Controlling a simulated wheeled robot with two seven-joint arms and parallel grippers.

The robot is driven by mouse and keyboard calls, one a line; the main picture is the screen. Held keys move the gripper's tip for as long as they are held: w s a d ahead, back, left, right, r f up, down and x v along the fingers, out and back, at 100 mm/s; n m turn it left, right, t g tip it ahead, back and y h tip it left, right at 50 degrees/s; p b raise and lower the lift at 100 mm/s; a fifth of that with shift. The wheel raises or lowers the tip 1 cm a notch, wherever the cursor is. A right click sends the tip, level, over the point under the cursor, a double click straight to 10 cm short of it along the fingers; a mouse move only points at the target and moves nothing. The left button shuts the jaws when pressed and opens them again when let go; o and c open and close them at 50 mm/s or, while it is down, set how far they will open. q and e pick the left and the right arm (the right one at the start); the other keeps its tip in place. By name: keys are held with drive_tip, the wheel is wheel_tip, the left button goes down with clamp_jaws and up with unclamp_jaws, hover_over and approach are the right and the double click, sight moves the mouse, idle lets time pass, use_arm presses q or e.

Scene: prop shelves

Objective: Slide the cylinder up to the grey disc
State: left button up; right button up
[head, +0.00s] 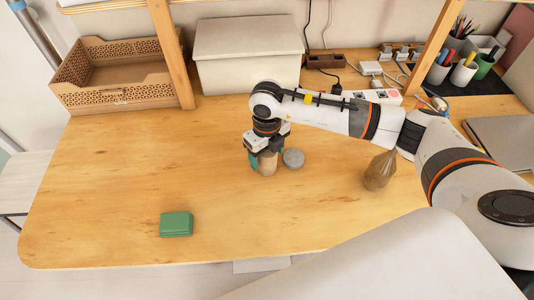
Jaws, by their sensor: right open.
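The cylinder (267,164) is tan and stands upright on the wooden table. The grey disc (293,158) lies flat on the table just right of the cylinder; the two look very close, and I cannot tell whether they touch. My right gripper (265,154) points down over the cylinder with its fingers low beside it. It is open, and the fingers partly hide the cylinder's upper part. A teal patch at the left of the cylinder is partly hidden by the gripper. My left gripper is not in view.
A green block (176,225) lies at the front left. A brown vase-like object (380,171) stands right of the disc, near my right arm. A cardboard tray (115,78), a lidded box (248,55) and a power strip (372,96) line the back. The left table middle is clear.

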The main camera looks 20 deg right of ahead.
wheel_tip(320, 180, up, 11)
drive_tip(key=shift+r+b, duration=0.2)
drive_tip(key=shift+b, duration=0.7)
drive_tip(key=shift+f, duration=0.1)
